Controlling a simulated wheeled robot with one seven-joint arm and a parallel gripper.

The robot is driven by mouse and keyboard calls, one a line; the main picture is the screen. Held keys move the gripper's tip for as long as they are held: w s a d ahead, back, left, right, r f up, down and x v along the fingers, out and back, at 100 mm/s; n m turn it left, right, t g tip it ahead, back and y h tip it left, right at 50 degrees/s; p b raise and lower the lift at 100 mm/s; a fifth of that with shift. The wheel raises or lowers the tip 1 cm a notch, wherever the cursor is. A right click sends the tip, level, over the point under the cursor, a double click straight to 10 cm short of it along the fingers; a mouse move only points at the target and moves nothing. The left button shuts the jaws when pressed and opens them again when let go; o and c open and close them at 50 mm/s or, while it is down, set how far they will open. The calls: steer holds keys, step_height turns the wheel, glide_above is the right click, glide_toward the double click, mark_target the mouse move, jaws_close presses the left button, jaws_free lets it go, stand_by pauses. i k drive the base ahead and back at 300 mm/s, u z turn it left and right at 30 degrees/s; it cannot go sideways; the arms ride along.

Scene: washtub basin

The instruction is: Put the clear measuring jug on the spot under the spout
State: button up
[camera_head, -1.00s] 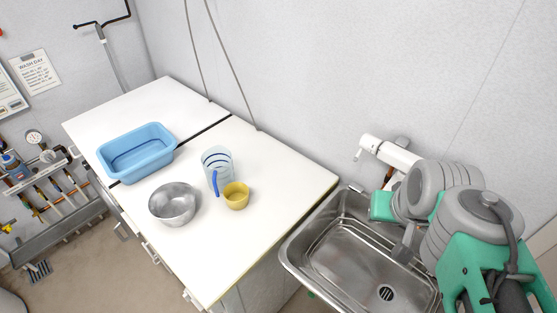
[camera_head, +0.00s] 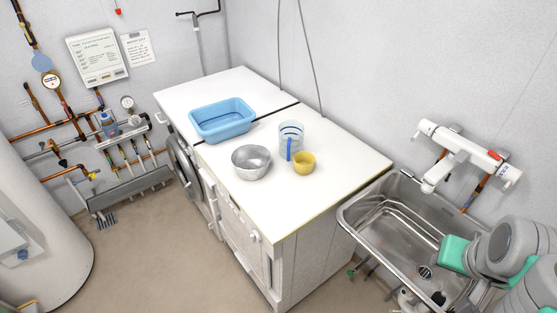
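The clear measuring jug (camera_head: 291,134) stands upright on the white worktop (camera_head: 335,165), with dark blue bands and a blue handle on its near side. A small yellow cup (camera_head: 304,163) stands close in front of it to the right. The white spout (camera_head: 436,179) hangs from the wall tap over the metal sink basin (camera_head: 385,215), right of the worktop. The spot under the spout cannot be made out clearly. Only grey and green links of my arm show at the lower right, over the basin's right side. My gripper is not in view.
A metal bowl (camera_head: 251,162) stands left of the jug, and a blue tub (camera_head: 222,121) stands behind the bowl. The front right of the worktop is clear. A tank (camera_head: 45,215) and wall pipes are at the left, with open floor before the cabinets.

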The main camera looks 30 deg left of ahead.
mark_target(391, 244)
steer(key=u, duration=1.45)
steer(key=i, duration=0.9)
steer(key=z, duration=0.05)
